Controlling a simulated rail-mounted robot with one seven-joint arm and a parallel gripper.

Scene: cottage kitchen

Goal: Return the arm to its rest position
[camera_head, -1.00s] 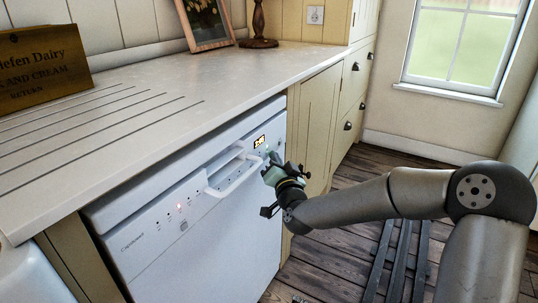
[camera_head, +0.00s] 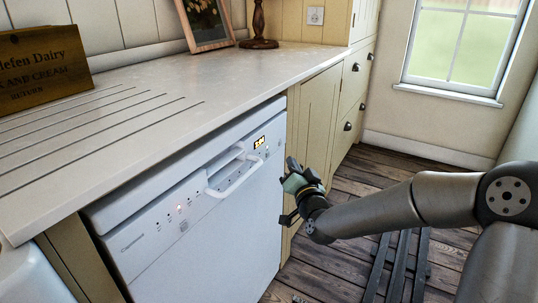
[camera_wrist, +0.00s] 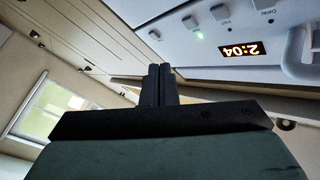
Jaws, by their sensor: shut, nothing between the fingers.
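My gripper (camera_head: 287,176) is in front of the right end of the white dishwasher (camera_head: 200,215), apart from its control panel. It holds nothing. In the wrist view the two black fingers (camera_wrist: 158,84) are together, pointing up toward the dishwasher's panel. The panel's lit clock display (camera_wrist: 244,49) reads 2:04 upside down there, with a green light beside a button. In the head view a red light shows on the panel's left part. The dishwasher door is closed.
The pale worktop (camera_head: 230,78) runs above the dishwasher. It bears a wooden sign (camera_head: 42,68), a picture frame (camera_head: 207,22) and a dark lamp base (camera_head: 258,42). Cream cupboards (camera_head: 318,115) stand to the right. A dark slatted object (camera_head: 400,265) lies on the wooden floor.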

